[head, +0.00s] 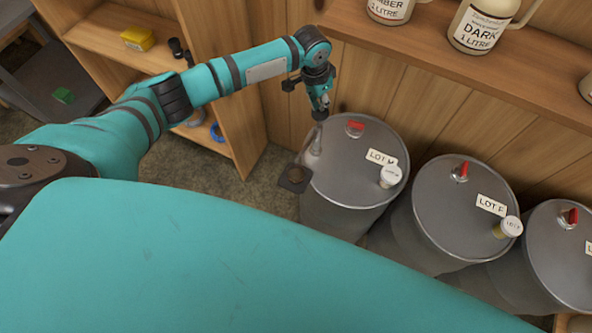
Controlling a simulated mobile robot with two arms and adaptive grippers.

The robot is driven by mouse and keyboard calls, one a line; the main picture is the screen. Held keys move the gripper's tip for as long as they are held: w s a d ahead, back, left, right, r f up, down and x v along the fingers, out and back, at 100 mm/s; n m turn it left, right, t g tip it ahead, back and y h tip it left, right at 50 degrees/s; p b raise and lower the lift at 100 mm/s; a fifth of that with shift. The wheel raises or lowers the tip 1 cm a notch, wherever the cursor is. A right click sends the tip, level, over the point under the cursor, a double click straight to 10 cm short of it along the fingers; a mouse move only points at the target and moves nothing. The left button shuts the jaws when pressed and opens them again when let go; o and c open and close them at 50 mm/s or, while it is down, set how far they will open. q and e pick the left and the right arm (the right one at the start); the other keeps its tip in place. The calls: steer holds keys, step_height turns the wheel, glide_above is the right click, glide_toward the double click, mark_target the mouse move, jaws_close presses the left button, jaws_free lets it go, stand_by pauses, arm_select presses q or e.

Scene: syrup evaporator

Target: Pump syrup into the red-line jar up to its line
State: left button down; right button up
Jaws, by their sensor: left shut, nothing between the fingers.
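My left gripper (320,108) is shut and empty. It points down over the left rim of the nearest grey drum (345,185), close above a slim grey fitting (316,140) that stands on the drum's lid. I cannot tell whether the two touch. A small dark square holder (295,179) with a round brownish top sticks out at the drum's left side; I cannot tell whether it holds a jar. No red line on a jar can be made out. My right gripper is not in view.
Two more grey drums (436,208) (548,252) stand to the right, with red handles on their lids. White tags and small pale jars sit on the lids. A shelf above holds syrup jugs (484,25). A wooden shelf unit (245,150) with a yellow box (139,38) stands left.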

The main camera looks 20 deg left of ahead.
mark_target(319, 112)
arm_select(q)
steer(key=shift+f, duration=0.1)
stand_by(0.3)
steer(key=shift+f+b, duration=1.45)
steer(key=shift+f, duration=1.1)
steer(key=shift+r, duration=0.1)
step_height(319, 112, up, 5)
steer(key=p, duration=0.5)
steer(key=shift+r, duration=0.1)
steer(key=shift+f, duration=0.2)
